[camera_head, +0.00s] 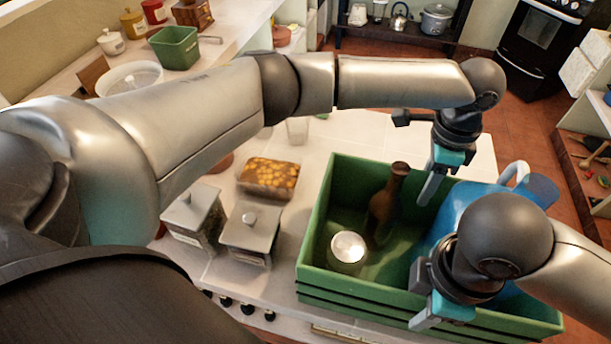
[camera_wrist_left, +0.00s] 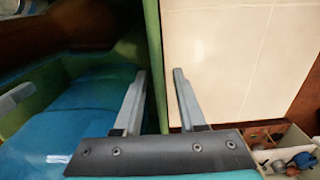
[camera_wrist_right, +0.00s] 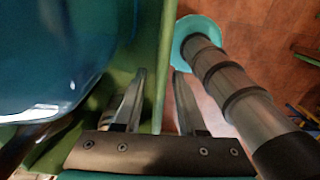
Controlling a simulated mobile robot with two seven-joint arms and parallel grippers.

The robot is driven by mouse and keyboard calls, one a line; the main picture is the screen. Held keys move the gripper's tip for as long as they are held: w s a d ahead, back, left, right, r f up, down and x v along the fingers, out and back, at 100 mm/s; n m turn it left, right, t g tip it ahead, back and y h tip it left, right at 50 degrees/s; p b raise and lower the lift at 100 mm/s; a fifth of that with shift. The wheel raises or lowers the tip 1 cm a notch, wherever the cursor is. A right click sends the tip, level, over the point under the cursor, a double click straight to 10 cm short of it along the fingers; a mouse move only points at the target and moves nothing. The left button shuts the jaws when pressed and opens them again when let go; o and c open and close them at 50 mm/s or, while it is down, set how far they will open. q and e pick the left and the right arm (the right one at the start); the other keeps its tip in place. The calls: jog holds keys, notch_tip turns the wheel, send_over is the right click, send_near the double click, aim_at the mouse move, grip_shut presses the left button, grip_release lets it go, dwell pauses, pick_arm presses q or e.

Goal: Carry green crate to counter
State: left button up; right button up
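The green crate (camera_head: 345,293) stands on a white tiled worktop (camera_head: 290,285) at the right of the head view. It holds a brown bottle (camera_head: 384,208), a jar with a shiny lid (camera_head: 347,250) and a blue jug (camera_head: 462,208). My left gripper (camera_head: 430,190) is at the far wall. In the left wrist view its open fingers (camera_wrist_left: 158,95) stand either side of the green wall. My right gripper (camera_head: 428,318) is at the near wall. In the right wrist view its open fingers (camera_wrist_right: 158,95) also straddle a green wall. Whether the fingers touch it, I cannot tell.
Two lidded canisters (camera_head: 250,232) and a glass dish of yellow-brown food (camera_head: 268,178) stand left of the crate. A clear glass (camera_head: 297,130) stands behind. Another counter (camera_head: 245,30) at upper left carries a small green bin (camera_head: 175,47) and pots. Red-brown floor (camera_head: 535,130) is open at right.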

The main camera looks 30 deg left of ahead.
pick_arm(q)
notch_tip(320, 180, up, 8)
jog(key=shift+r, duration=0.1)
pick_arm(e)
notch_tip(320, 180, up, 12)
dwell(0.5)
dwell(0.4)
